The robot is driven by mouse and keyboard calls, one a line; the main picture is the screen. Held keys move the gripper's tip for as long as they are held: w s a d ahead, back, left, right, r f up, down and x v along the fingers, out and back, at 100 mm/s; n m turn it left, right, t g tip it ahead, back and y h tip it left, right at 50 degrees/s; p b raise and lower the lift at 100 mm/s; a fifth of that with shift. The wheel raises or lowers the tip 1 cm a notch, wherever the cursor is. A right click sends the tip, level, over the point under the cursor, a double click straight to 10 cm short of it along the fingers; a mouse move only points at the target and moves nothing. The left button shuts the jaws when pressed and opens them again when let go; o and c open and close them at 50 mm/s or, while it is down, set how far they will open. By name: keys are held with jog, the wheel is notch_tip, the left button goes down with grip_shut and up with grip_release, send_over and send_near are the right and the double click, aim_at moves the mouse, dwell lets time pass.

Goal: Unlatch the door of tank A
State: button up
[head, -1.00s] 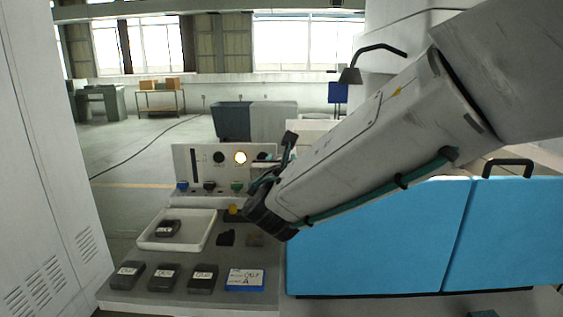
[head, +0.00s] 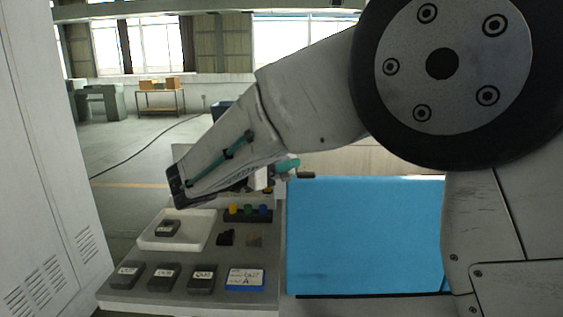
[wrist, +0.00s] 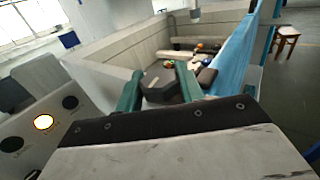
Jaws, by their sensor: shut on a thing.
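The blue door panel (head: 365,235) fills the middle of the head view and looks closed. It rises on the right in the wrist view (wrist: 232,52). My gripper (wrist: 160,84) has teal fingers either side of a dark, blocky handle (wrist: 159,87) and is shut on it. This looks like the door latch, at the door's upper left corner. In the head view, one teal fingertip (head: 288,165) shows there beside a small dark piece (head: 307,176). My arm hides the second blue door. No tank letter is legible on the door.
The bench (head: 190,298) at left holds a white tray (head: 150,240), several dark labelled blocks, a blue-edged card (head: 245,280) and a rack of coloured knobs (head: 248,215). A control panel with a lit lamp (wrist: 43,122) stands close beside my wrist. A tall cabinet (head: 45,180) borders the left.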

jog(key=shift+m+g+h, duration=0.9)
jog(key=shift+m+g, duration=0.2)
jog(key=shift+g, duration=0.4)
jog(key=o, duration=1)
jog(key=shift+c, duration=0.2)
jog(key=shift+a, duration=0.1)
jog(key=v, duration=0.7)
jog(key=shift+a, duration=0.3)
jog(key=shift+s, duration=0.2)
